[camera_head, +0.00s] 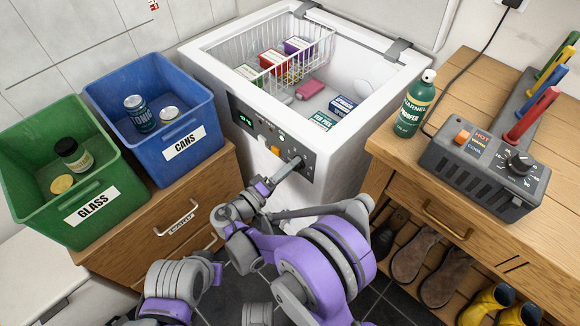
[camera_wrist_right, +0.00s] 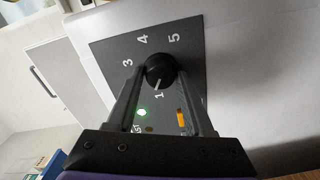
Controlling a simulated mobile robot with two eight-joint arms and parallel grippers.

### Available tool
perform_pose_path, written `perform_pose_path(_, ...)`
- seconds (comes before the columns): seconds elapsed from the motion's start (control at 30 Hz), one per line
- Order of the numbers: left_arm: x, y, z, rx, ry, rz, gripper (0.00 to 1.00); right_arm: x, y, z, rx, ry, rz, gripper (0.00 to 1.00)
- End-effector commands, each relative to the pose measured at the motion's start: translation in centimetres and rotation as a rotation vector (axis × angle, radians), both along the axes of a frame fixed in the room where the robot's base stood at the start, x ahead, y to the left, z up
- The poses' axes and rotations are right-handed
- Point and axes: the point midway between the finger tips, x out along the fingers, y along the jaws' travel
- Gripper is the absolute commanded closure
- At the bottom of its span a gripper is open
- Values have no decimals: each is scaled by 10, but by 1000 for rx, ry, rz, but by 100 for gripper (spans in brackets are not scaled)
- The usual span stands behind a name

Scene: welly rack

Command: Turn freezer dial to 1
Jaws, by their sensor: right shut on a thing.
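The open chest freezer (camera_head: 345,155) stands in the middle of the head view, with a dark control panel (camera_head: 245,117) on its front showing a green display and an orange switch. In the head view my right gripper (camera_head: 297,164) is at the panel's right end and hides the dial. In the right wrist view the round black dial (camera_wrist_right: 160,70) sits between the two fingers of my right gripper (camera_wrist_right: 161,76), which is shut on it. The dial's white pointer line points down at the 1. Numbers 3, 4 and 5 show around the dial; 2 is not visible. My left gripper is out of view.
Freezer goods and a wire basket (camera_head: 270,50) are inside the freezer. Blue (camera_head: 200,110) and green (camera_head: 110,190) bins stand on a cabinet at left. A bench (camera_head: 450,80) at right holds a spray can (camera_head: 413,108) and a boot-dryer-like unit (camera_head: 485,165).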

Motion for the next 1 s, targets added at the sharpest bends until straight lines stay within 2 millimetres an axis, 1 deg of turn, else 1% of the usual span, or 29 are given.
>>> perform_pose_path(1.0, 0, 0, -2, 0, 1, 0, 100, 0, -2, -4, -719, 642, -3, 100)
